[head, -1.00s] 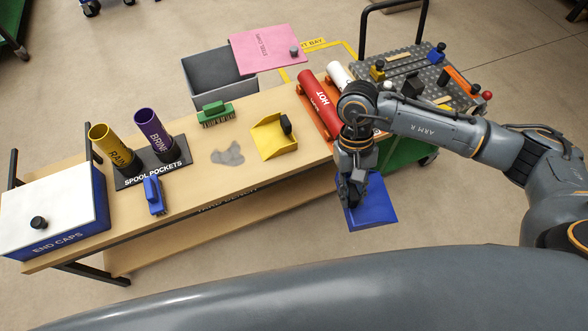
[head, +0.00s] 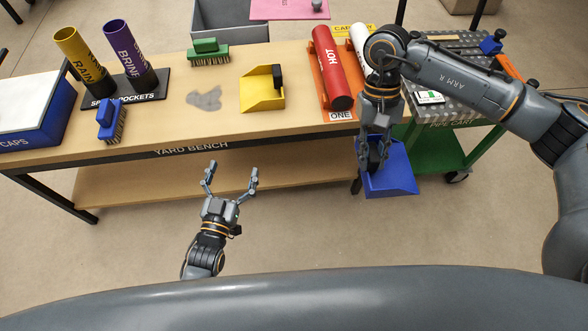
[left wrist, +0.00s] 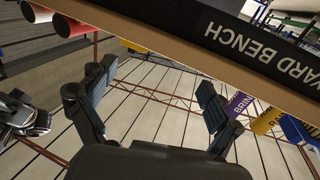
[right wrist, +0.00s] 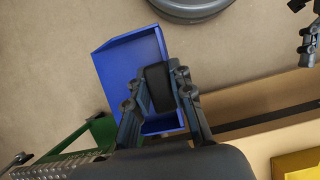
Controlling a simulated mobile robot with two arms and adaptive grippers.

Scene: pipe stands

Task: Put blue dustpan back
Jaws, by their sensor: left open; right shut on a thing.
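The blue dustpan (head: 390,170) hangs in the air off the front edge of the bench, near its right end. My right gripper (head: 373,165) is shut on its dark handle. In the right wrist view the blue pan (right wrist: 128,65) shows beyond the fingers, with the black handle (right wrist: 158,88) between them. My left gripper (head: 230,180) is open and empty in front of the bench, below its top. In the left wrist view its two fingers (left wrist: 150,100) are spread with nothing between them.
The yard bench (head: 300,75) holds a yellow dustpan (head: 260,92), a green brush (head: 208,52), a blue brush (head: 112,120), a grey patch (head: 205,99), a red HOT pipe (head: 332,65) and the spool pockets (head: 125,88). A green cart (head: 440,150) stands at right.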

